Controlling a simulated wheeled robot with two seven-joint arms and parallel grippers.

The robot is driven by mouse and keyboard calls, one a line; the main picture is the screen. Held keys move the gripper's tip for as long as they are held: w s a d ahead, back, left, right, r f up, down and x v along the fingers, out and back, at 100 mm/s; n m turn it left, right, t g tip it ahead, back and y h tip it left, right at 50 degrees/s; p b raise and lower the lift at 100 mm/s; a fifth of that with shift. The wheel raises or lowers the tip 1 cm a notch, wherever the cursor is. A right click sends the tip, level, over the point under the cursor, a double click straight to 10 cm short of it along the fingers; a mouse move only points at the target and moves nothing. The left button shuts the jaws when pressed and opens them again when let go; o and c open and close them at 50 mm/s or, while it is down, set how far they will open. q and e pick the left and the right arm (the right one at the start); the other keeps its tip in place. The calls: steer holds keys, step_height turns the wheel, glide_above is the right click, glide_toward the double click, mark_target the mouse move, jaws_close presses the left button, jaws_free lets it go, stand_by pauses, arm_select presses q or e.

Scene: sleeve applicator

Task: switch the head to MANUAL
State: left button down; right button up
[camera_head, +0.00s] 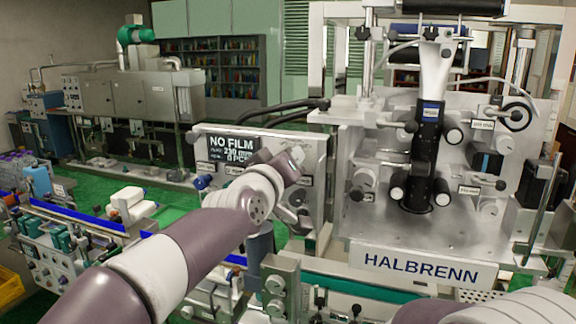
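The sleeve head is a pale machine marked HALBRENN (422,270), with a black central column (428,135) and rollers. Left of it stands a light control panel (215,205). Its dark display (233,147) reads "NO FILM", "230 mm" and a line partly covered by my arm. A blue knob (202,182) sticks out at the panel's left edge. Small labels on the panel are too small to read. My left arm reaches across the panel's front, and its wrist covers the middle. My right gripper is out of frame.
A conveyor with blue rails (75,212) runs along the left. A steel bracket (281,285) stands in front of the panel. A yellow crate (10,287) is at the lower left. Cabinets and another machine (130,95) stand far behind on green floor.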

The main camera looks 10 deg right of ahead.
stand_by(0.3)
arm_select(q)
steer(key=c, duration=0.9)
jaws_free()
steer(key=b+v, duration=0.3)
steer(key=v, duration=0.9)
steer(key=shift+s+a, duration=0.25)
steer(key=shift+s, duration=0.05)
